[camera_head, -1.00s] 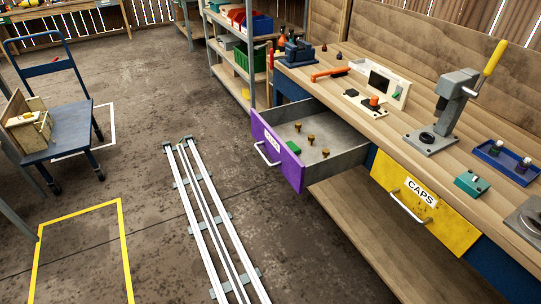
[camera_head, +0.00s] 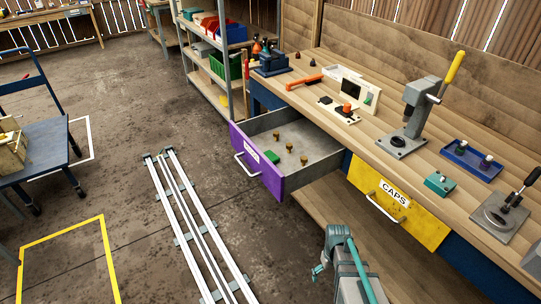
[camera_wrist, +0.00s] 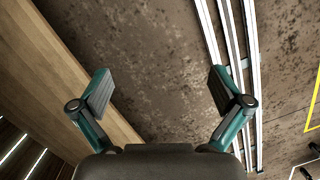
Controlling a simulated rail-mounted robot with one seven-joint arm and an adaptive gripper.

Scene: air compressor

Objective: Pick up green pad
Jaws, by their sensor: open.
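A small green pad (camera_head: 272,157) lies inside the open purple-fronted drawer (camera_head: 262,178), close behind its front panel. Several small brass-coloured pieces (camera_head: 289,148) stand in the same drawer. My gripper (camera_wrist: 161,92) is open and empty in the wrist view, its two fingers wide apart above the floor. In the head view my arm shows at the bottom, below and right of the drawer and apart from the pad. The pad does not show in the wrist view.
A yellow drawer labelled CAPS (camera_head: 397,199) is shut, right of the open one. The wooden workbench (camera_head: 390,152) above holds a lever press (camera_head: 420,110), a teal box (camera_head: 439,183) and a blue tray (camera_head: 471,160). White floor rails (camera_head: 190,225) run left of the drawer.

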